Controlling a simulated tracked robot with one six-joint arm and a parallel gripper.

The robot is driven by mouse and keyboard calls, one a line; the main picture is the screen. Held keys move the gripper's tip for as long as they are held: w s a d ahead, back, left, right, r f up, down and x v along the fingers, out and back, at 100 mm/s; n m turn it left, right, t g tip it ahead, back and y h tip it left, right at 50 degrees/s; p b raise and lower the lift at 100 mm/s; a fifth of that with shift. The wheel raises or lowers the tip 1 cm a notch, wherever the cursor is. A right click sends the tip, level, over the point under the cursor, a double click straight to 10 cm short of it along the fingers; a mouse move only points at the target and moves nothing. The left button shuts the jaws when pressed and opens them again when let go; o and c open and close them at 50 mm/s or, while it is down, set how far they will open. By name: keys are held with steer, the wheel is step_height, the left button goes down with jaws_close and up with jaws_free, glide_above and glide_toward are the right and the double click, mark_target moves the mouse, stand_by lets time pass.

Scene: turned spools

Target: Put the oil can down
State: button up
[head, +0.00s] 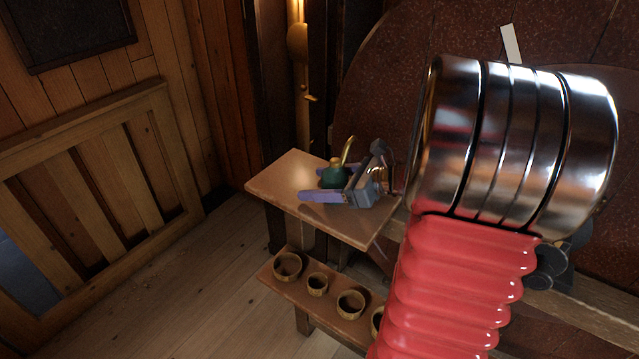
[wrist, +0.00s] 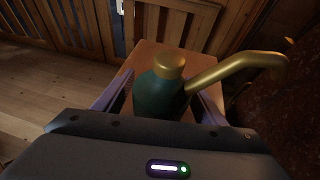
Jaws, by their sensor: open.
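The oil can (head: 333,177) is dark green with a brass cap and a curved brass spout. In the head view it stands upright on the wooden table (head: 280,182), partly hidden by my gripper (head: 335,190). In the wrist view the oil can (wrist: 162,92) is upright between my two open purple fingers (wrist: 160,98), one on each side of its body. Its lower part is hidden behind the gripper's housing. I cannot tell whether either finger touches it.
A lower shelf (head: 328,302) holds several small round wooden cups. A slatted wooden gate (head: 95,190) stands at the left. The table's left part is bare. A large dark red round surface (head: 400,60) stands behind my arm.

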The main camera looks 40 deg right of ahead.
mark_target(347, 181)
steer(key=v, duration=1.2)
stand_by(0.9)
